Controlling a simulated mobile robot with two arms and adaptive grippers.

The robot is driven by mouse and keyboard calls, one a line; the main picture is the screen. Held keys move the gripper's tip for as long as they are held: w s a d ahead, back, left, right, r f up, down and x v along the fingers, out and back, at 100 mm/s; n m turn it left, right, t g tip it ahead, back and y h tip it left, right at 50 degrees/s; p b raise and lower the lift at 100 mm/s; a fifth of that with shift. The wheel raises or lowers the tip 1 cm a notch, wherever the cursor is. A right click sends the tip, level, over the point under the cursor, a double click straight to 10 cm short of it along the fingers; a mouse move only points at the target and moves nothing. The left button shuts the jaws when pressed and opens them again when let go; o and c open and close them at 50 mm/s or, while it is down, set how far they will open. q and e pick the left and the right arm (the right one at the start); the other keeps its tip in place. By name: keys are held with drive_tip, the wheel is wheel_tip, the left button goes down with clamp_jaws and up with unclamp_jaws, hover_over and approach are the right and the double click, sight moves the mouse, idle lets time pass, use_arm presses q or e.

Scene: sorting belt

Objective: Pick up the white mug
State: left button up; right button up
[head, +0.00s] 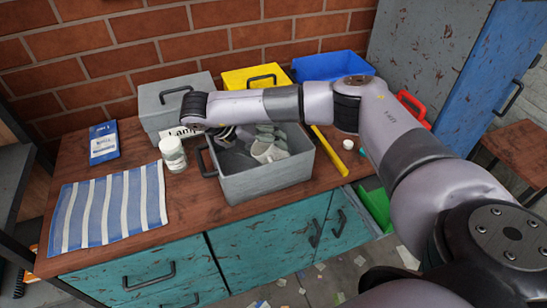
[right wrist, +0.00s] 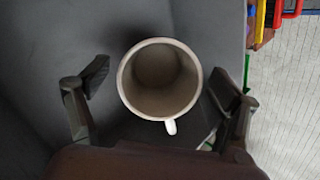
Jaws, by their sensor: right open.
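The white mug (right wrist: 160,80) shows in the right wrist view with its round mouth toward the camera and its handle at the lower edge. In the head view the mug (head: 264,152) is inside the open grey bin (head: 270,182). My right gripper (head: 226,133) is over the bin, partly hidden by its own wrist. In the right wrist view its two fingers are spread, one on each side of the mug, with gaps between. I cannot tell how far above the mug they are. My left gripper is not in view.
A white jar (head: 173,154), a blue packet (head: 104,143) and a striped cloth (head: 108,208) are on the left of the counter. A grey labelled box (head: 165,102), yellow bin (head: 256,76) and blue bin (head: 333,66) stand behind.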

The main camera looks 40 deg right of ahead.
drive_tip(key=x, duration=0.4)
drive_tip(key=shift+r, duration=0.1)
drive_tip(key=shift+c, duration=0.5)
